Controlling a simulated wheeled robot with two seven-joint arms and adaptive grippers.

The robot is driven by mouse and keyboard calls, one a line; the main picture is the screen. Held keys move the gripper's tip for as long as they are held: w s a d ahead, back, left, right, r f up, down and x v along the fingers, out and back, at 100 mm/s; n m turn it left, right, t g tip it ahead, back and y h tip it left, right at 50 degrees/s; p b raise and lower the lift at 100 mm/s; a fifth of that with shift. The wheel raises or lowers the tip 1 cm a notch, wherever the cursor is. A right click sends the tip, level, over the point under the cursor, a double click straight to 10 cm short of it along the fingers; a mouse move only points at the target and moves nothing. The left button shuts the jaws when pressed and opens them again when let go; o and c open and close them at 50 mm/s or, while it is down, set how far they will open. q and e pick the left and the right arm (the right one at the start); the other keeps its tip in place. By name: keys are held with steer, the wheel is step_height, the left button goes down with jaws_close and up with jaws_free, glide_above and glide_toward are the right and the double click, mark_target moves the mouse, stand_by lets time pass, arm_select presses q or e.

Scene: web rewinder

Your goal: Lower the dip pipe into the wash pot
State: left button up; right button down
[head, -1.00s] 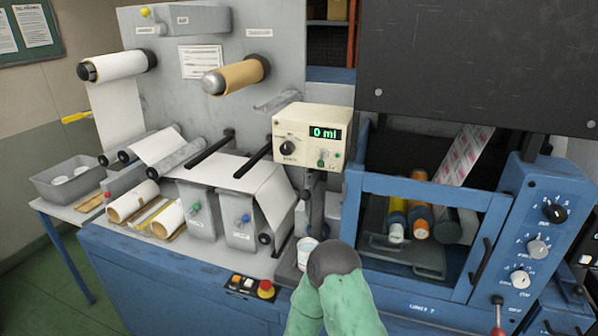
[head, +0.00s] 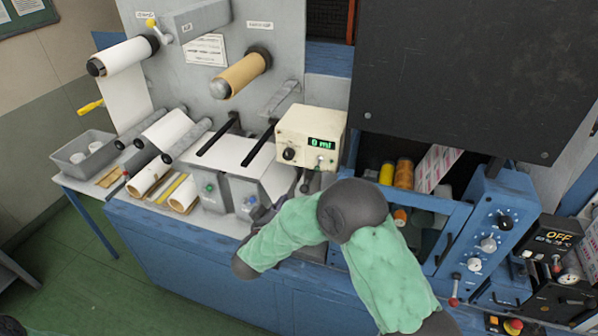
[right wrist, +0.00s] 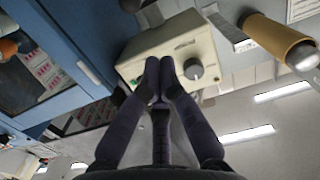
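The cream dosing box (head: 311,137) reads "0 ml" in the head view, with dark parts under it. It also shows in the right wrist view (right wrist: 172,52) with its knob. I cannot make out the dip pipe. The wash pot is hidden behind my right arm in the head view. My right gripper (head: 260,211) is low in front of the grey units, left of and below the box. In the right wrist view its fingertips (right wrist: 160,72) are together in front of the box, with nothing clearly seen between them. My left gripper is not in view.
The blue frame (head: 430,200) with coloured rollers stands right of the box. A control panel (head: 485,225) is beyond it. Paper rolls (head: 148,180) lie on the bench at left, near a grey tray (head: 82,155). A tan roll (head: 240,75) sticks out above.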

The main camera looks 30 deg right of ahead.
steer(key=shift+s+d+r+m+h, duration=0.15)
steer(key=shift+r+h, duration=0.1)
steer(key=shift+r, duration=0.4)
steer(key=shift+s+d+r+m+h, duration=0.15)
steer(key=shift+r+h, duration=0.1)
steer(key=shift+r, duration=0.35)
steer(key=shift+w, duration=0.15)
steer(key=w+d+f+p, duration=0.2)
steer(key=w+d+f, duration=0.2)
steer(key=w+d, duration=0.2)
steer(key=shift+d+f+p, duration=0.3)
steer(key=shift+d+f, duration=0.1)
steer(key=shift+d, duration=0.8)
steer(key=shift+w+f, duration=0.1)
